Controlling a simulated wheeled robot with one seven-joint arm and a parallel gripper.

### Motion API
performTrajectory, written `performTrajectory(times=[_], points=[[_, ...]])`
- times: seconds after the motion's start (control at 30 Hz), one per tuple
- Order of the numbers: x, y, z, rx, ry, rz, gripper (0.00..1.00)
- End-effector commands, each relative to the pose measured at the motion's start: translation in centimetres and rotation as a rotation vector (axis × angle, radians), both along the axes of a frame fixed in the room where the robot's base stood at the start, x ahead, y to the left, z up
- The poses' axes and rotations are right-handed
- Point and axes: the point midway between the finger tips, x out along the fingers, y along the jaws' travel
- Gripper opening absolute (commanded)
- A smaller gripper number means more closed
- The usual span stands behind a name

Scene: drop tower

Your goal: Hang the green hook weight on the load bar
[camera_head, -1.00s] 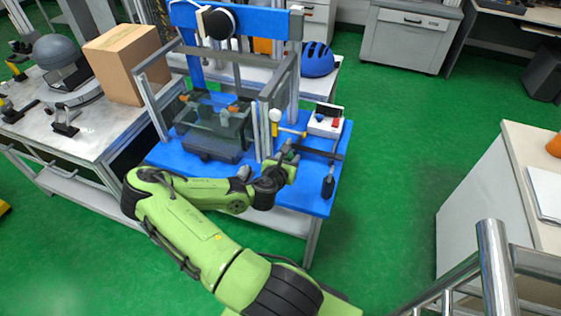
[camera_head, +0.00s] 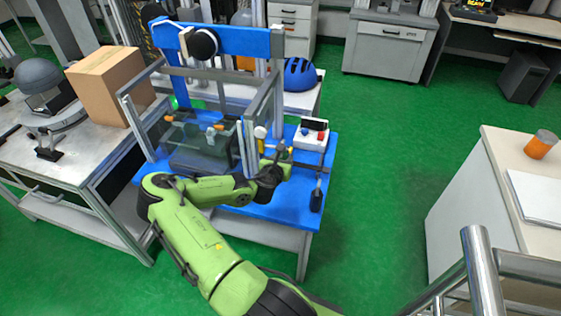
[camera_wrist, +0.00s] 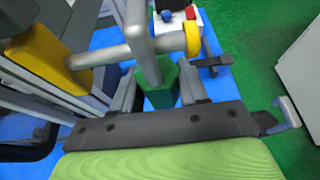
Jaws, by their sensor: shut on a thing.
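The green hook weight (camera_wrist: 163,88) is a green hexagonal block with a grey hook (camera_wrist: 143,40) rising from it. My gripper (camera_wrist: 160,84) is shut on the block, one finger on each side. The load bar (camera_wrist: 115,50) is a pale grey rod running from a yellow mount (camera_wrist: 48,58) to a yellow end collar (camera_wrist: 193,40). The hook crosses the bar in the wrist view between mount and collar. I cannot tell whether they touch or whether the hook is over the bar. In the head view my gripper (camera_head: 278,164) is at the tower's right front, and the weight is too small to make out.
The drop tower's grey frame (camera_head: 225,75) stands on the blue table (camera_head: 290,205). A white control box (camera_head: 311,136) with red and blue buttons sits behind the bar. A dark-handled tool (camera_head: 316,197) lies near the table's right edge.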

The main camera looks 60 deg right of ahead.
Motion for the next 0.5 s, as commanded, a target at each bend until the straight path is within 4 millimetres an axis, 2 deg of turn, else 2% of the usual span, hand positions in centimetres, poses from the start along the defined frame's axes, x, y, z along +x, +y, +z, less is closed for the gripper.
performTrajectory(times=[0.4,0.43,0.5], points=[[0.02,-0.04,-0.57,-0.005,0.002,0.002,0.0],[0.02,-0.04,-0.57,-0.005,0.002,0.002,0.46],[0.03,-0.03,-0.59,-0.004,0.001,0.002,0.57]])
